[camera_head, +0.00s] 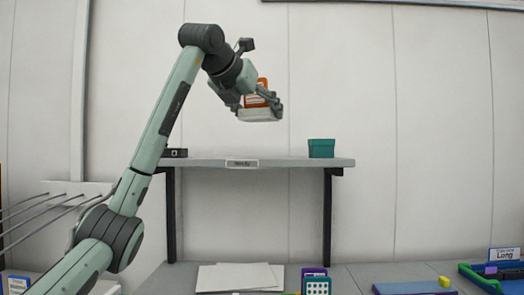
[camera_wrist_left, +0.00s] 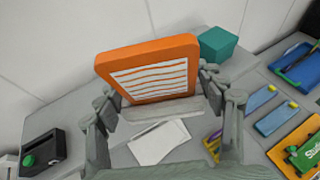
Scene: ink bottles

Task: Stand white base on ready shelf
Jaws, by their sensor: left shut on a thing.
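My left gripper (camera_head: 262,105) is shut on the white base (camera_head: 258,115), which carries an upright orange panel (camera_head: 262,85). It holds them in the air above the ready shelf (camera_head: 290,162), apart from it. In the left wrist view, the gripper's fingers (camera_wrist_left: 160,100) are on either side of the base (camera_wrist_left: 155,110). The orange panel (camera_wrist_left: 103,60) shows a white face with wavy lines and hides part of the view behind it. The shelf is a grey board on black legs with a small label on its front edge. My right gripper is not in view.
A teal box (camera_head: 321,148) stands at the shelf's right end, and a small black device (camera_head: 174,153) at its left end. The shelf's middle looks clear. Below, the table holds white sheets (camera_head: 240,277), a purple-and-green item (camera_head: 316,284) and coloured trays at right.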

